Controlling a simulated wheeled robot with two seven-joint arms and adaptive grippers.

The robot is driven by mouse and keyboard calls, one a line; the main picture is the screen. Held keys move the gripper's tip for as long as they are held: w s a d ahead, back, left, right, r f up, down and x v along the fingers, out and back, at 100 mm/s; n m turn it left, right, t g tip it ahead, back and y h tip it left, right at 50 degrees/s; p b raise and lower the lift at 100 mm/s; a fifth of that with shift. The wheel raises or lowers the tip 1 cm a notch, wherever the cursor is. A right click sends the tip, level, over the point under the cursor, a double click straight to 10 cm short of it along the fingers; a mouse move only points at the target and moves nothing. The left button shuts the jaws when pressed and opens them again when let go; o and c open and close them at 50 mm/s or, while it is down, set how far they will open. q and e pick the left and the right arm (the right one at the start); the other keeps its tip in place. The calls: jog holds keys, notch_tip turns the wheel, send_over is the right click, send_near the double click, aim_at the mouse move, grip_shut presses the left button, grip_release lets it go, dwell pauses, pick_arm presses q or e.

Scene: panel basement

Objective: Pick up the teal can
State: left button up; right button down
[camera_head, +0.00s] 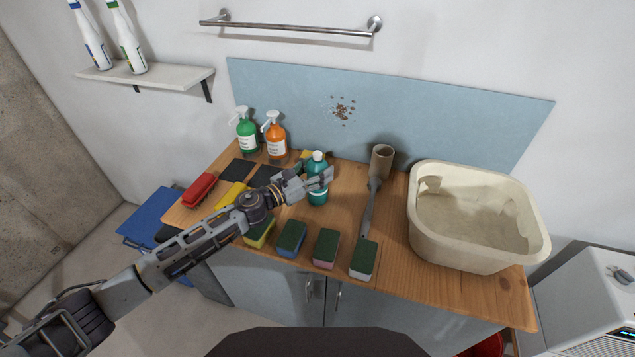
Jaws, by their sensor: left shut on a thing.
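The teal can (317,166), which looks like a bottle with a pale cap, stands upright at the middle of the wooden counter, toward the back. My left arm reaches in from the lower left, and my left gripper (320,181) is shut on the can around its middle. The fingers hide part of the can's body. I cannot tell whether its base touches the counter. My right gripper is not in view.
Several sponges line the front edge, including a blue one (290,240). A grey-brown tube-like thing (381,160) and a cream basin (475,262) are on the right. A red brush (199,190) lies left.

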aim_at(317, 153)
pick_arm(q)
jog(key=shift+r, duration=0.2)
jog(key=shift+c, duration=0.3)
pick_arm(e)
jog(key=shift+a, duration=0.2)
